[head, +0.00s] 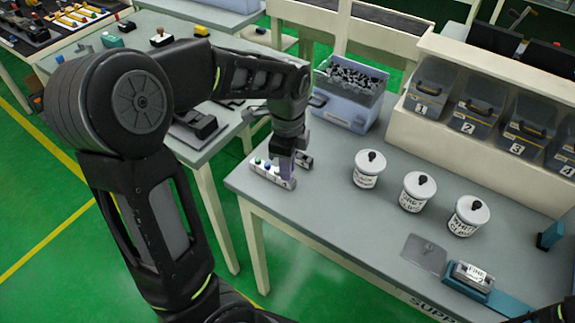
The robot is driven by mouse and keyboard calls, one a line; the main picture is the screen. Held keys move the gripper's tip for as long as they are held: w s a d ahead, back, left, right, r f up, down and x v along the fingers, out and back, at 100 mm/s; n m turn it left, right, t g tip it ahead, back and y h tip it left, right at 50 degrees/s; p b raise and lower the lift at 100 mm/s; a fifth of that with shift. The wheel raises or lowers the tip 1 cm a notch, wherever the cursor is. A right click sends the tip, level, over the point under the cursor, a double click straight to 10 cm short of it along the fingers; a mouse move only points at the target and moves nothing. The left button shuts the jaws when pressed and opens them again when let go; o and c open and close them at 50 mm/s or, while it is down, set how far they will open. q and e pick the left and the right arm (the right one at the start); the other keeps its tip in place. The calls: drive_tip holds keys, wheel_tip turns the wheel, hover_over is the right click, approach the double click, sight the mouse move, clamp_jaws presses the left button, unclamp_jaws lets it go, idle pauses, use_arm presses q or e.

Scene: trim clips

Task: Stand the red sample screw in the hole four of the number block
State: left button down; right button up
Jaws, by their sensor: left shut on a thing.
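The number block (272,176) is a small white bar near the left front corner of the grey table. A green screw head and a blue one show on its left part. My left gripper (286,174) points down over the block's right part, with its fingers shut. The thing between the fingers is too small and covered to make out; no red screw shows elsewhere. Whether it sits in a hole cannot be told. The hole numbers cannot be read.
A blue-grey bin of screws (345,110) stands behind. Three white lidded jars (366,178) stand to the right. Numbered bins (425,90) line the back shelf. Table is clear between block and jars.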

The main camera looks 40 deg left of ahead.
use_arm(q)
drive_tip(key=shift+f, duration=0.25)
idle(0.4)
drive_tip(key=c, duration=1.3)
unclamp_jaws()
drive_tip(key=shift+c, duration=0.2)
wheel_tip(320, 180, up, 8)
drive_tip(key=shift+f+b, duration=0.1)
drive_tip(key=shift+b, duration=0.25)
